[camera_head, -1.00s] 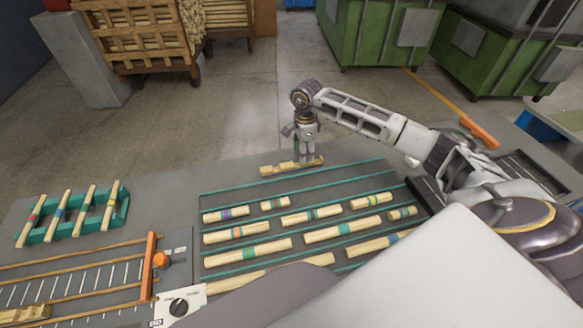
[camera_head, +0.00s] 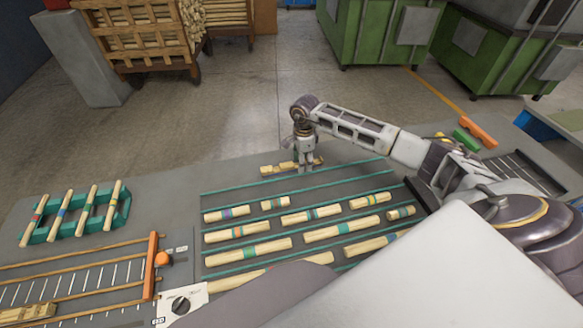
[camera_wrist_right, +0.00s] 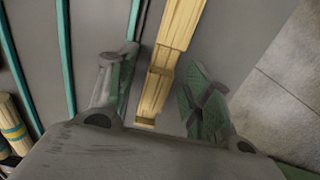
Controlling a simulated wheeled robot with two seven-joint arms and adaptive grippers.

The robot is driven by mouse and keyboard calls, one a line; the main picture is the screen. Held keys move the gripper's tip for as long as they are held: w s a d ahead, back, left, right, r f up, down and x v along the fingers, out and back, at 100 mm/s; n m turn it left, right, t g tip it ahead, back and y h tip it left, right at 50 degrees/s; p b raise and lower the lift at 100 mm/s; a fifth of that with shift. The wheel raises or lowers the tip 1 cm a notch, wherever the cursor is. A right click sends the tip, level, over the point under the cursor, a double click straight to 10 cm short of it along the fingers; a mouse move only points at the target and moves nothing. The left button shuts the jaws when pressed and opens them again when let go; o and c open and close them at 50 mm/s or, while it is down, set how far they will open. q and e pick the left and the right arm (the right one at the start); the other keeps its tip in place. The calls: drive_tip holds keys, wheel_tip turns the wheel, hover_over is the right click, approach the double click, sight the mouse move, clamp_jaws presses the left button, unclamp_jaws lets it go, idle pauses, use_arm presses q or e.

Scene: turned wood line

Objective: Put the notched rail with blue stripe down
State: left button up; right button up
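The notched rail (camera_head: 276,169) is a pale wooden piece with cut steps. It appears to lie on the grey table, just beyond the far green strip. It also shows in the right wrist view (camera_wrist_right: 177,28), running down between the fingers. No blue stripe can be made out on it. My right gripper (camera_head: 305,170) is low over the rail's right part. In the right wrist view my right gripper (camera_wrist_right: 160,103) has its fingers apart, one on each side of the rail, with narrow gaps visible. My left gripper is not in view.
Several striped wooden pieces (camera_head: 247,251) lie in rows between green strips (camera_head: 340,178). A green rack (camera_head: 122,210) with several sticks stands at the left. An orange-ended slatted track (camera_head: 152,265) is at the front left. Bare table lies left of the rail.

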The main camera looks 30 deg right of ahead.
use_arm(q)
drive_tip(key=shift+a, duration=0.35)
use_arm(e)
clamp_jaws()
drive_tip(key=shift+r, duration=0.1)
drive_tip(key=shift+r, duration=0.8)
wheel_tip(320, 180, up, 7)
drive_tip(key=shift+f+b, duration=0.1)
drive_tip(key=shift+b, duration=0.55)
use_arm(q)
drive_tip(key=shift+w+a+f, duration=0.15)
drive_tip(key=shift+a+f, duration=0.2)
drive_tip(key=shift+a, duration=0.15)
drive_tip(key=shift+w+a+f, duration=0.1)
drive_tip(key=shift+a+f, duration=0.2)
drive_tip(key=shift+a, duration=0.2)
use_arm(e)
drive_tip(key=shift+r, duration=0.7)
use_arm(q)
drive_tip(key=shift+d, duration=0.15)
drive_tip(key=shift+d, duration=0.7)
